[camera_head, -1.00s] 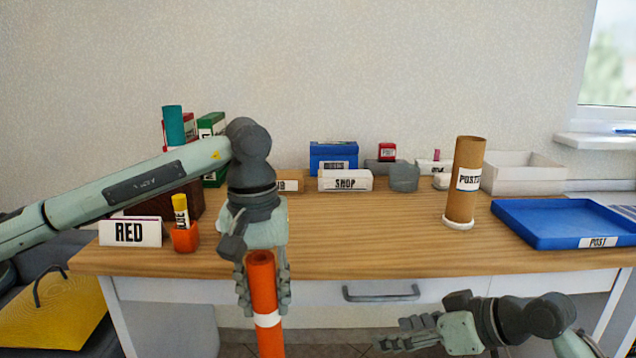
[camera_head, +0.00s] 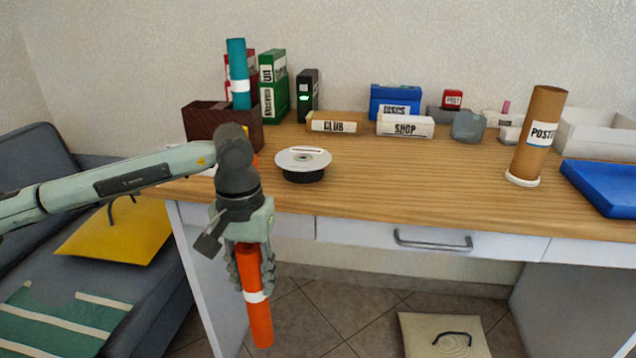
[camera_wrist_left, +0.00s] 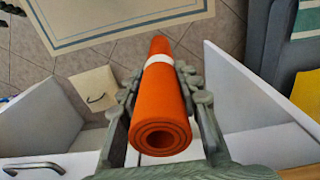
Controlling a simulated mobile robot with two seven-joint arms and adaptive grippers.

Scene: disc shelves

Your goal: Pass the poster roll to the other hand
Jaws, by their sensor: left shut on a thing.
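The poster roll (camera_head: 257,310) is orange with a white band. My left gripper (camera_head: 250,268) is shut on it and holds it upright in front of the desk, below the desktop's front edge. In the left wrist view the roll (camera_wrist_left: 163,110) lies between the two fingers of the left gripper (camera_wrist_left: 163,95), its open spiral end toward the camera. My right gripper does not show in either view now.
The wooden desk (camera_head: 400,185) has a disc spindle (camera_head: 303,160) near its front left. A brown poster tube (camera_head: 537,130) stands at the right beside a blue tray (camera_head: 605,185). A sofa (camera_head: 40,170) is at the left.

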